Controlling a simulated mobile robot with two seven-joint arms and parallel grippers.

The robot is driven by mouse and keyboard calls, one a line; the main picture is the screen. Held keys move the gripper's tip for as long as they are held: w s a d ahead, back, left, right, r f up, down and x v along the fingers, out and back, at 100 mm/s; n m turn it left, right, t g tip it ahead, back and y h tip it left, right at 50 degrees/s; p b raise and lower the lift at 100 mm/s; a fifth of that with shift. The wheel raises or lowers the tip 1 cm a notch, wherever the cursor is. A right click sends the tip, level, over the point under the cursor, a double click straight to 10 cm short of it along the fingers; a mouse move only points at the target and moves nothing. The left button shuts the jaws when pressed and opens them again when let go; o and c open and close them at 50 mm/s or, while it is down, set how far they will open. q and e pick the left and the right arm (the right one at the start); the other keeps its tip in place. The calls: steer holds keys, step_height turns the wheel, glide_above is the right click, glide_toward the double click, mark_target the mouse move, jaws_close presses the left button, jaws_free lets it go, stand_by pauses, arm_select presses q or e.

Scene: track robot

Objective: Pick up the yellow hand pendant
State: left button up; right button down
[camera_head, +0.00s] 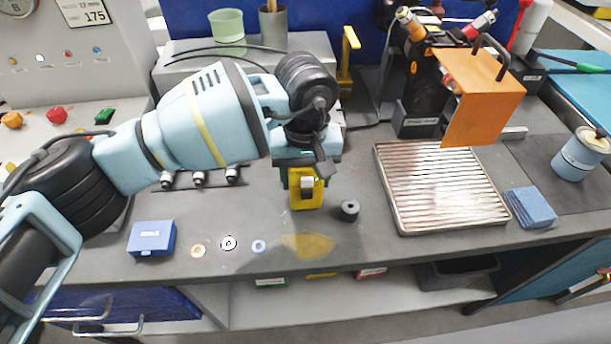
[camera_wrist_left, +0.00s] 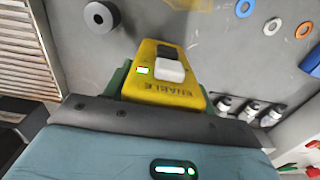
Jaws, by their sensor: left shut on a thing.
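The yellow hand pendant (camera_head: 307,200) is at the middle of the grey workbench in the head view, below my left gripper (camera_head: 305,174). My left gripper is shut on it. In the left wrist view the pendant (camera_wrist_left: 165,90) shows a white button, a black button, a small lit indicator and the word ENABLE. Green parts show at its sides, between it and the dark gripper. I cannot tell whether the pendant touches the bench. My right gripper is not in view.
A black round knob (camera_head: 349,210) stands right of the pendant, and a ribbed metal tray (camera_head: 397,190) lies further right. A blue box (camera_head: 152,238) and several washers (camera_head: 229,243) lie at the front left. An orange plate (camera_head: 484,95) stands behind the tray.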

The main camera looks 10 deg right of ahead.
arm_select(q)
steer(key=s+r+b, duration=0.1)
steer(key=s+r, duration=0.1)
steer(key=s, duration=0.6)
steer(key=s+a+r, duration=0.1)
steer(key=s+r, duration=0.1)
steer(key=s, duration=0.6)
steer(key=shift+a+r+b, duration=0.15)
steer(key=shift+r+b, duration=0.2)
steer(key=shift+b, duration=0.05)
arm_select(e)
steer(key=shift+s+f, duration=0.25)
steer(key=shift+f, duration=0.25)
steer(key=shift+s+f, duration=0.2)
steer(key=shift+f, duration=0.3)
arm_select(q)
steer(key=shift+w, duration=0.1)
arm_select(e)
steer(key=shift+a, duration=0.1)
